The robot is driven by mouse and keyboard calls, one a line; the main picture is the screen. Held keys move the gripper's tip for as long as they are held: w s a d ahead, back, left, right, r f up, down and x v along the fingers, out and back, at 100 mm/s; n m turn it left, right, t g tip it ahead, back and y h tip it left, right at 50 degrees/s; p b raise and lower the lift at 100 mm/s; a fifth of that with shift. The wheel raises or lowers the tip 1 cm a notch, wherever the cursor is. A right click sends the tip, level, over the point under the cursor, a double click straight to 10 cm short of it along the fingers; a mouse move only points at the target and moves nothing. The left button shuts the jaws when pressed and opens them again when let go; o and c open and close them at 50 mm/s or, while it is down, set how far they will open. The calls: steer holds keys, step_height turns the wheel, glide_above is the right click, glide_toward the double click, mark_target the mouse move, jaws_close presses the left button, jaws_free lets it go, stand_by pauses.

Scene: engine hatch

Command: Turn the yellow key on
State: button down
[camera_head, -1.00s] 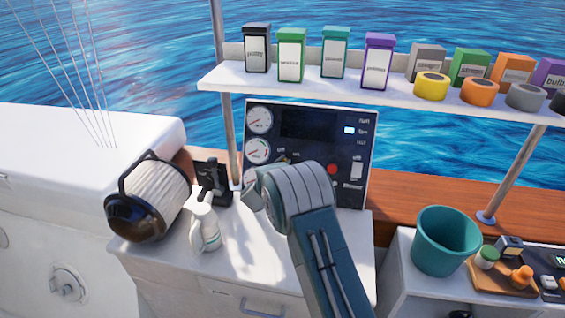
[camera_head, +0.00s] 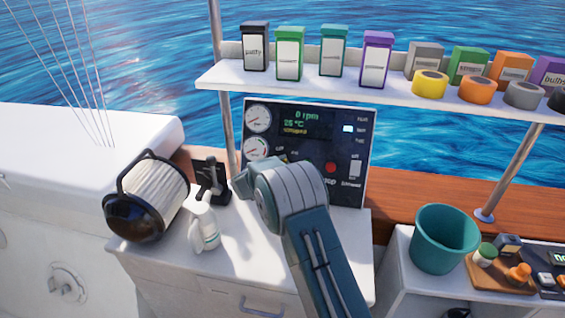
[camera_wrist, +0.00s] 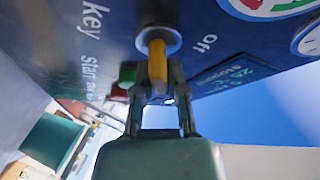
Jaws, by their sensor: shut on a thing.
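The yellow key (camera_wrist: 157,62) sits in a round metal switch on the dark control panel, in the wrist view. The words "key", "start" and "off" are printed around it. My gripper (camera_wrist: 159,92) is shut on the outer end of the yellow key. In the head view, my arm's wrist covers the key and gripper fingers. The panel (camera_head: 356,110) stands upright there, its display (camera_head: 306,124) lit with "0 rpm", "25 °C" and a yellow status line. The key's exact angle against the labels is hard to read.
A red button (camera_head: 331,168) and gauges (camera_head: 258,118) are on the panel. A white spray bottle (camera_head: 205,228) and black lever unit (camera_head: 212,182) stand left of my arm. A shelf (camera_head: 225,77) with several boxes runs above. A teal bucket (camera_head: 445,238) stands right.

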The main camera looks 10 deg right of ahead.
steer(key=c, duration=0.7)
jaws_free()
steer(key=shift+f, duration=0.1)
steer(key=v, duration=1.2)
